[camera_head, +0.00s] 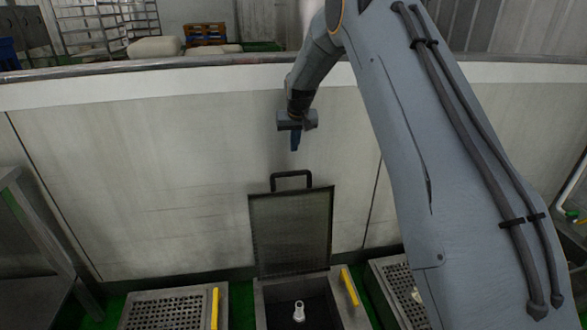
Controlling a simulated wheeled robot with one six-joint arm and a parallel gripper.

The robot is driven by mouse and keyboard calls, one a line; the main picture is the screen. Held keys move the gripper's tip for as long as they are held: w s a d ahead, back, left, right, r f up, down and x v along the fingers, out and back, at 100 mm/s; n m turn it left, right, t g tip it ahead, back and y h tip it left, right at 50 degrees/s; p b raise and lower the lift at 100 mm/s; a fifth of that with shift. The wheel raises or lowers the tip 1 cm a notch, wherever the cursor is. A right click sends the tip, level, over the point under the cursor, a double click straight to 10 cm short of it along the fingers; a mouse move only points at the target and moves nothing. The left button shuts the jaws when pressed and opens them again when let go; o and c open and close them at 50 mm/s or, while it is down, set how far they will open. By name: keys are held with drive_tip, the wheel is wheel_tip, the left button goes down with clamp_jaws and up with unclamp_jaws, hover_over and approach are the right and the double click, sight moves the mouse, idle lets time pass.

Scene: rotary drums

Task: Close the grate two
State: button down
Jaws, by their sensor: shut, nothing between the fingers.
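The middle grate (291,232) stands open and upright, close in front of the pale wall. Its dark handle (291,174) is at the top edge. Below it is the open box (281,304), with a small light fitting (299,311) inside. My gripper (295,141) is shut and empty, pointing down, above the grate's handle in the picture and apart from it. Its depth relative to the handle is hard to tell. No number shows on any grate.
A closed grate (166,312) lies to the left and another (398,283) to the right, partly behind my arm. A metal frame (40,235) stands at the left.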

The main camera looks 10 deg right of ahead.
sight(292, 160)
drive_tip(key=x, duration=0.7)
drive_tip(key=p+x, duration=0.1)
drive_tip(key=x, duration=0.2)
drive_tip(key=shift+w, duration=0.45)
drive_tip(key=s+p, duration=0.1)
drive_tip(key=s, duration=0.3)
drive_tip(key=shift+f+p, duration=0.25)
drive_tip(key=shift+p, duration=0.1)
